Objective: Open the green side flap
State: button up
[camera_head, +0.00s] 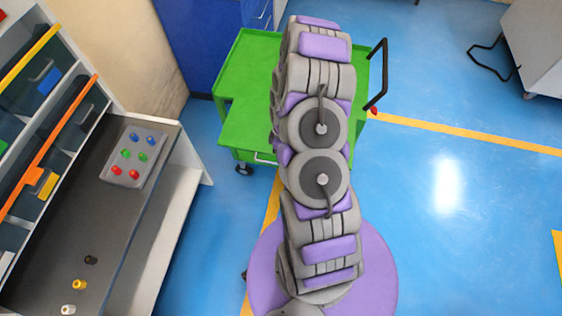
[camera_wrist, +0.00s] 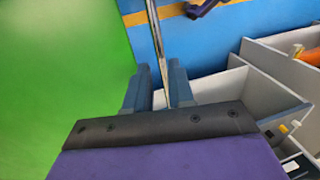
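A green cart (camera_head: 245,65) stands at the top middle of the head view, partly hidden behind my arm. A small silver handle (camera_head: 265,158) shows on its near side; I cannot clearly make out the flap's outline. In the wrist view a large plain green panel (camera_wrist: 60,80) fills the left side. A thin metal bar (camera_wrist: 155,35) runs down from the top edge to between the fingers of my gripper (camera_wrist: 158,85). The fingers are apart, with the bar nearer the right one; I cannot tell whether they touch it. My gripper is hidden in the head view.
A workbench (camera_head: 75,215) with a button panel (camera_head: 135,157) and bins stands at the left. A black push handle (camera_head: 380,75) rises at the cart's right. A blue cabinet (camera_head: 205,40) stands behind. The blue floor (camera_head: 450,220) at the right is clear.

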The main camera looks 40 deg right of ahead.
jog(key=v, duration=1)
jog(key=shift+r+p, duration=0.3)
jog(key=shift+r, duration=0.05)
jog(key=shift+w, duration=0.1)
